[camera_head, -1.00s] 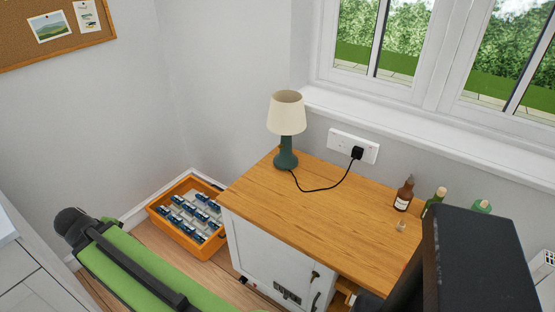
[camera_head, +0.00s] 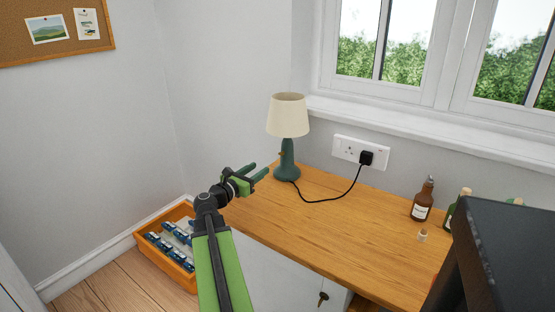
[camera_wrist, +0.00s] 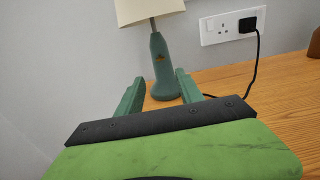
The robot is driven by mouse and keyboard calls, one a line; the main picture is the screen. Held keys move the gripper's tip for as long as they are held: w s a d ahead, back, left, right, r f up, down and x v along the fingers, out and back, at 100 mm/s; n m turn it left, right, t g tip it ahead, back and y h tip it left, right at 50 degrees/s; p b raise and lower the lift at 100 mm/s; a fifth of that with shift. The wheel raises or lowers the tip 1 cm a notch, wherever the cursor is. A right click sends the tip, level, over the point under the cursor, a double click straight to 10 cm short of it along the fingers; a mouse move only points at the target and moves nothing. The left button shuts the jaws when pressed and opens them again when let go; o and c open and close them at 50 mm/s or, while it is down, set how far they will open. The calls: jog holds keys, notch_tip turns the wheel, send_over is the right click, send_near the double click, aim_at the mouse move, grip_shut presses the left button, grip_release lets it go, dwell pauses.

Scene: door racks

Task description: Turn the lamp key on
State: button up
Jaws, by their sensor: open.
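The table lamp (camera_head: 288,130) stands upright at the back left of the wooden desk, with a cream shade and a dark green base. A small brass key (camera_head: 282,154) sticks out of the lamp's stem; it also shows in the wrist view (camera_wrist: 160,58). My gripper (camera_head: 260,171) is open and empty, just left of the lamp base and apart from it. In the wrist view my gripper's two green fingers (camera_wrist: 157,88) point at the lamp base (camera_wrist: 162,75), which appears between and beyond them. The shade's top is cut off there.
A black cord runs from the lamp to a plug in the wall socket (camera_head: 360,152). A brown bottle (camera_head: 422,200) and other bottles stand on the desk's right. An orange crate (camera_head: 183,280) sits on the floor at left. The desk's middle (camera_head: 330,230) is clear.

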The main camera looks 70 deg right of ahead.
aim_at(281, 154)
jog(key=x, duration=1.3)
